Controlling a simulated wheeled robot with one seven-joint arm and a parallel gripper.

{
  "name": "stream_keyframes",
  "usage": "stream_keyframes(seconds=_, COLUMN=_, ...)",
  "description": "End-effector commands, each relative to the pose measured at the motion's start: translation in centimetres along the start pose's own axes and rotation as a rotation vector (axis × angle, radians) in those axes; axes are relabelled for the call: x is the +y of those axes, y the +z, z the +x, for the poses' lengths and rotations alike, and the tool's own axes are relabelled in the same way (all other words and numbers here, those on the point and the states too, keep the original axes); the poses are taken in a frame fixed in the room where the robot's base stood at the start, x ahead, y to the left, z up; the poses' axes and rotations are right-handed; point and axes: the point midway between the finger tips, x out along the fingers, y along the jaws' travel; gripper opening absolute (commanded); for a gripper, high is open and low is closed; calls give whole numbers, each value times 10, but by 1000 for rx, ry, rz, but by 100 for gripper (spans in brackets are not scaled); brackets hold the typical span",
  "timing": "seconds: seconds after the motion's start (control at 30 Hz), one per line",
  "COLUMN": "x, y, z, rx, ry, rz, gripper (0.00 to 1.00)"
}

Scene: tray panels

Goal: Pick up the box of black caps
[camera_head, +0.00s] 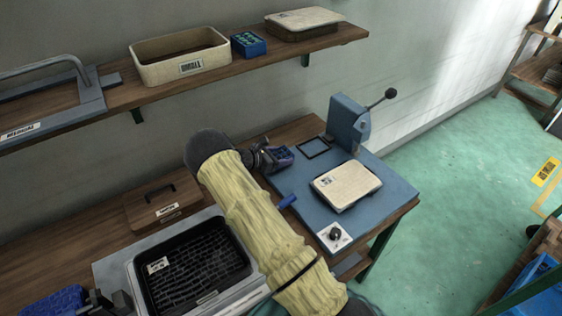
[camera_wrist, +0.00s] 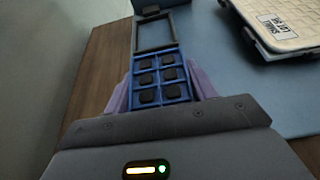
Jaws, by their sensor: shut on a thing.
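The box of black caps (camera_wrist: 147,77) is a small blue box with compartments holding several black caps, seen from above in the wrist view. My gripper (camera_wrist: 160,88) is shut on it, with a purple finger on each side. In the head view the gripper (camera_head: 272,158) is at the left back of the blue work panel (camera_head: 296,196), and the box (camera_head: 283,156) shows only partly at its tip. I cannot tell whether the box touches the surface below.
A dark rectangular frame (camera_head: 313,148) lies just beyond the box. A lidded cream tray (camera_head: 346,182) sits on the panel, before a blue lever press (camera_head: 350,122). The wall shelf above holds a cream bin (camera_head: 180,70) and a blue box with green items (camera_head: 248,45).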

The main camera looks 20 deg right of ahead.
Motion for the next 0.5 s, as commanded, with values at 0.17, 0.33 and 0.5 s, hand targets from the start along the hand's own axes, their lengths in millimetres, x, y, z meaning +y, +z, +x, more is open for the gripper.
stream_keyframes(seconds=0.17, x=1, y=34, z=-14, rx=-1, ry=1, rz=4, gripper=30)
stream_keyframes(seconds=0.33, x=0, y=59, z=-24, rx=0, ry=0, rz=2, gripper=30)
stream_keyframes(seconds=0.5, x=0, y=67, z=-27, rx=-1, ry=-2, rz=0, gripper=30)
